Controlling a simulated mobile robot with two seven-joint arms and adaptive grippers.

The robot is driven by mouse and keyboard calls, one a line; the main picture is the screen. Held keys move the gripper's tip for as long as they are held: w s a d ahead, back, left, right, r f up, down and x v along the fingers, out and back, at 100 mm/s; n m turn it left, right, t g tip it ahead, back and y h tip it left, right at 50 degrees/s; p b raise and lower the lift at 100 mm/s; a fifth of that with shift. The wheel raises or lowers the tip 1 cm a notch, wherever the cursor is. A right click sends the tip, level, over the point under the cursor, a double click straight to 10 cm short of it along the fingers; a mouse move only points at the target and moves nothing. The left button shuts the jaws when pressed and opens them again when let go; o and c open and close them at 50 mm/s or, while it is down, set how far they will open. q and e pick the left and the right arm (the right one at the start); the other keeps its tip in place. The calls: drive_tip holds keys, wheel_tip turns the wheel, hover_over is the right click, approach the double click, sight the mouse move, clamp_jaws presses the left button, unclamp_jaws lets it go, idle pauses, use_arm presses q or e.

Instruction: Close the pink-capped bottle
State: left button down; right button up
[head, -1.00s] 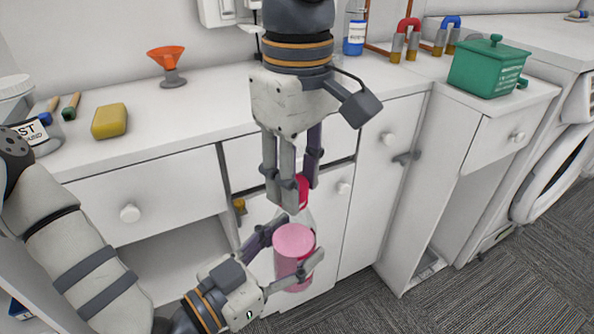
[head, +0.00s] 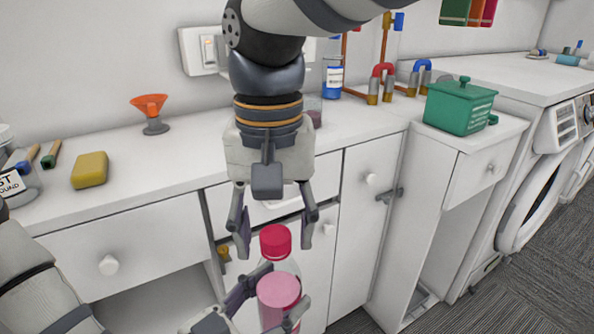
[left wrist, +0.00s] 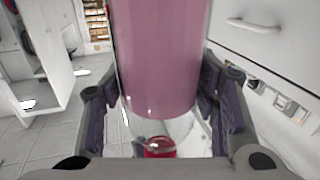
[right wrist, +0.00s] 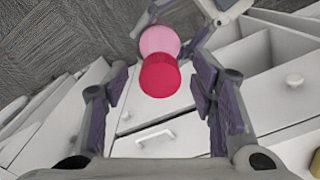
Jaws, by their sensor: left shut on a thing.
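The bottle (head: 278,295) is clear with pink contents, and its crimson cap (head: 275,241) sits at its top. How tightly the cap is seated cannot be told. My left gripper (head: 270,300) is shut on the bottle's body; the bottle fills the left wrist view (left wrist: 163,60), with the red cap beyond it. My right gripper (head: 276,236) points down and is open, its fingers on either side of the cap with gaps. The right wrist view shows the cap (right wrist: 160,76) between the open fingertips, touching neither.
The white counter behind holds a yellow sponge (head: 90,170), an orange funnel (head: 150,110), a blue-labelled bottle (head: 333,78) and a green lidded box (head: 460,106). Drawers and cabinet fronts (head: 120,245) stand close behind the grippers. A washing machine (head: 540,190) is at right.

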drive_tip(key=shift+r, duration=2.25)
drive_tip(key=shift+c, duration=0.2)
